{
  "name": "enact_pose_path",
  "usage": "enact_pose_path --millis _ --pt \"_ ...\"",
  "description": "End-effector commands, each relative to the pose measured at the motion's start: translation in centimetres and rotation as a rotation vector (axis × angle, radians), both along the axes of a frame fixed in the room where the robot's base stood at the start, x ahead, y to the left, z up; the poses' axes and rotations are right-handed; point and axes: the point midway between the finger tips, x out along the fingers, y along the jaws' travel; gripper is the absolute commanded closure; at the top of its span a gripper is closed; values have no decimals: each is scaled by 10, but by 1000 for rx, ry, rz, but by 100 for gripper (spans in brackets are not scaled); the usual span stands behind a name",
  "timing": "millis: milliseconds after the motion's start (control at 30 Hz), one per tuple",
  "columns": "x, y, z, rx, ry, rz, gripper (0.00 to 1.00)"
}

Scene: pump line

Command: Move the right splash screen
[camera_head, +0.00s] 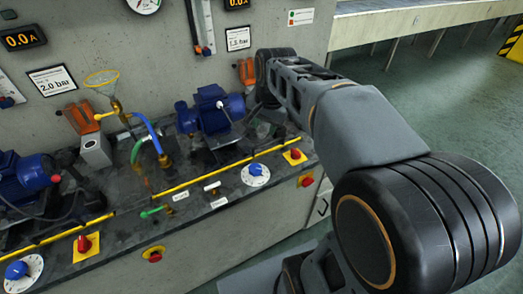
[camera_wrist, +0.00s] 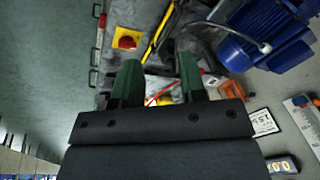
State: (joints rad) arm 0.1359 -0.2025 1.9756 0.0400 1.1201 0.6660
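A yellow-edged strip (camera_head: 210,176) runs along the front of the right half of the bench. It looks like the right splash screen, but I cannot make out a clear pane. Part of a yellow strip also shows in the wrist view (camera_wrist: 163,32), beyond my fingertips. My gripper (camera_wrist: 158,72) has its two dark green fingers apart, over the right end of the bench. A small yellow and red item shows behind the gap between them, and I cannot tell whether it touches them. In the head view my own arm hides the gripper.
A blue pump (camera_head: 212,110) stands behind the strip; it also shows in the wrist view (camera_wrist: 268,38). A red knob on a yellow plate (camera_head: 294,156) and a white dial (camera_head: 256,175) sit along the front. An orange lever (camera_head: 246,72) is at the wall. Open floor (camera_head: 430,95) lies right.

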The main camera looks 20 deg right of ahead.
Motion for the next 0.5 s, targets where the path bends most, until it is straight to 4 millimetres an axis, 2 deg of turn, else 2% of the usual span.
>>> enact_pose_path --millis 33,200,333,500 --pt "17 -10 -21 29 13 -107 62" --pt "57 -34 -35 110 45 -421 62" --pt "74 -46 -41 145 58 -561 62" --pt "83 -51 -56 161 66 -626 62"
